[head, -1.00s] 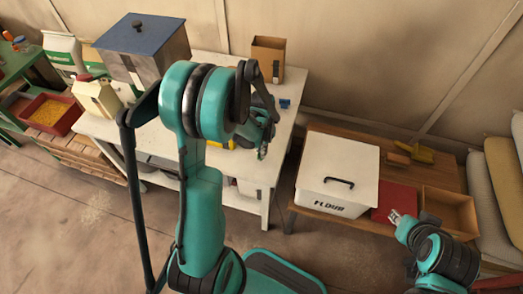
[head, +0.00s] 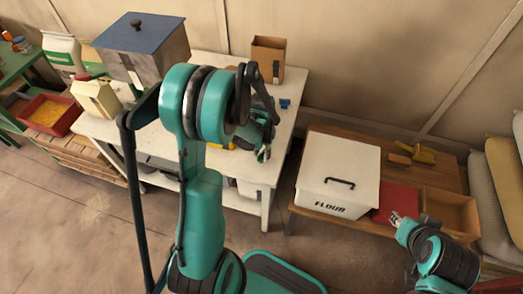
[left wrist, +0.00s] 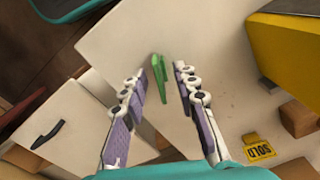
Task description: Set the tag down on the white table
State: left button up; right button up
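My left gripper (head: 263,153) is over the front right part of the white table (head: 262,192). In the left wrist view its two fingers (left wrist: 167,75) are apart. A thin green piece, perhaps the tag (left wrist: 160,72), shows between the fingertips, close to the left finger and with a gap to the right one. I cannot tell whether it touches the table. A yellow tag marked SOLD (left wrist: 258,147) lies at the lower right of the left wrist view. My right gripper (head: 396,218) is by the low wooden bench, its fingers too small to read.
A white flour bin (head: 338,175) stands on the wooden bench (head: 445,173) right of the table. A grey box with a blue lid (head: 145,50), a cream carton (head: 98,98) and a brown box (head: 268,60) stand on the table. A yellow object (left wrist: 290,50) is close on the right.

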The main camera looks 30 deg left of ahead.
pick_arm(q)
notch_tip(320, 180, up, 12)
dwell(0.4)
jog(key=s+d+r+n+t, duration=0.1)
jog(key=s+d+r+t, duration=0.6)
jog(key=s+d, duration=0.3)
jog(key=shift+s+d+n, duration=0.3)
jog(key=shift+s+n, duration=0.1)
jog(key=shift+s, duration=0.15)
